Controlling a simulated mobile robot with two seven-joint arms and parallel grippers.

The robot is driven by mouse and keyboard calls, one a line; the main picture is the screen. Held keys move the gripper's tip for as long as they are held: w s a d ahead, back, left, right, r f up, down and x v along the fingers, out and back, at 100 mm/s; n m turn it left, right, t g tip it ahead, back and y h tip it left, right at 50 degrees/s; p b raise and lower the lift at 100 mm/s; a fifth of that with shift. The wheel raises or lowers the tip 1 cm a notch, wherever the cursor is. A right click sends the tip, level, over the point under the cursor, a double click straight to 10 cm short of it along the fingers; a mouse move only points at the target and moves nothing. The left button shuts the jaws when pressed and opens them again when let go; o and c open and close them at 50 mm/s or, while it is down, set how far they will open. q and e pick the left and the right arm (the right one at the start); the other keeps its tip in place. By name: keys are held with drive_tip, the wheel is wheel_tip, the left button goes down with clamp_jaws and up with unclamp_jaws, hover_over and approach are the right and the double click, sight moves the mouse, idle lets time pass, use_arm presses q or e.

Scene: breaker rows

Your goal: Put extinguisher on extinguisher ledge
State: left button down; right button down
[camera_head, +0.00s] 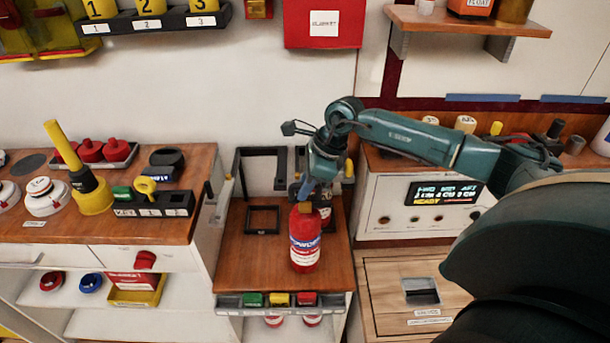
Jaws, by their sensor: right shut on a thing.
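The red extinguisher (304,250) with a white and blue label is upright over the lower wooden ledge (245,262) in the middle of the view. I cannot tell whether its base touches the wood. My right gripper (306,204) is shut on the extinguisher's top from above. The arm reaches in from the right. My left gripper is not in view.
A black square frame (263,219) lies on the ledge left of the extinguisher. A taller black rack stands behind. A strip with coloured blocks (279,300) lines the front edge. A control box (420,208) stands to the right, and a cluttered counter (120,229) to the left.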

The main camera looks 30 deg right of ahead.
drive_tip(key=shift+w+r, duration=0.15)
drive_tip(key=shift+r, duration=0.1)
drive_tip(key=shift+f, duration=0.1)
drive_tip(key=c, duration=1.7)
unclamp_jaws()
drive_tip(key=shift+s+f, duration=0.2)
drive_tip(key=shift+c, duration=0.2)
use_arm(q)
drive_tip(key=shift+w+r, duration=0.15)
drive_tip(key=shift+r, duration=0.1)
use_arm(e)
drive_tip(key=o, duration=0.3)
drive_tip(key=shift+o, duration=0.2)
drive_tip(key=shift+r, duration=0.1)
